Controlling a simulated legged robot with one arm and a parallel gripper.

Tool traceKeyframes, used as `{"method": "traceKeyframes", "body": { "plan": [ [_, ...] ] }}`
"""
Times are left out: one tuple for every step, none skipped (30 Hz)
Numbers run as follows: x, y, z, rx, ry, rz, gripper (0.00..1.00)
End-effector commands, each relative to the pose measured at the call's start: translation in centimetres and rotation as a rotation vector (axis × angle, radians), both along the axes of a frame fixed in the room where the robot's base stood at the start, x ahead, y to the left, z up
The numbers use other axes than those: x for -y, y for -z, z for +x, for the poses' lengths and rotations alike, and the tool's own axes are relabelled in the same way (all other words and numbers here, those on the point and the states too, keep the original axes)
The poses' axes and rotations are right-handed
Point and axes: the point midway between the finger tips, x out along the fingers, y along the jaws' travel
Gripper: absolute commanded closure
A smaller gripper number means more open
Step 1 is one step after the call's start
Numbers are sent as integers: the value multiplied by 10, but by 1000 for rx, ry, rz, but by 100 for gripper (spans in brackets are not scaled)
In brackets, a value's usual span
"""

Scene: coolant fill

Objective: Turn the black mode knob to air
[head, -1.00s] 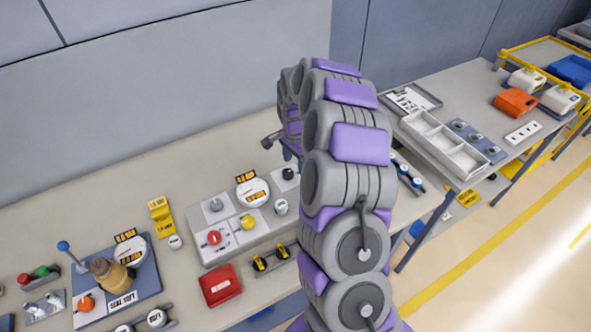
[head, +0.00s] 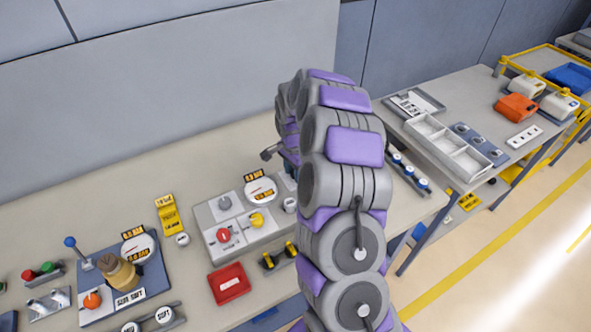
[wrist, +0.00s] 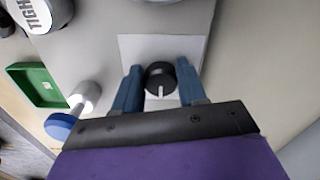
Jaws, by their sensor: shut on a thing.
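The black mode knob (wrist: 160,74) shows in the wrist view on a pale square plate (wrist: 128,46). A white pointer mark on it faces the bottom of that view. My gripper (wrist: 160,77) has one blue finger on each side of the knob and is shut on it. Any gap at the finger faces is too small to tell. In the head view the knob is hidden behind my arm, at the right end of the grey control panel (head: 214,216). The air marking cannot be read in either view.
The panel also carries a red knob (head: 224,235), a yellow knob (head: 257,220) and a round gauge (head: 261,190). A red tray (head: 229,284) lies in front. In the wrist view, a blue-tipped lever (wrist: 62,125) and a green tray (wrist: 37,84) are at left.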

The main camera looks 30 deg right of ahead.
Motion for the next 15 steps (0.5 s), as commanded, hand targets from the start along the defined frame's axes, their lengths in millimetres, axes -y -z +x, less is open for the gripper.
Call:
{"method": "traceKeyframes", "body": {
  "plan": [
    [0,0,2,4,0,3,72],
    [1,0,2,5,0,5,75],
    [4,0,2,5,0,8,79],
    [5,1,2,6,1,11,82],
    [6,1,3,6,1,13,85],
    [7,1,3,6,1,13,88],
    [8,1,3,7,1,14,91],
    [10,2,4,7,0,14,91],
    [11,2,4,8,0,14,91],
    [11,2,4,8,0,14,91],
    [12,2,4,8,1,13,91],
    [12,2,4,8,1,13,91],
    [12,2,4,8,1,12,91],
    [12,2,4,8,1,12,91],
    [12,2,4,9,1,11,91]
  ]
}}
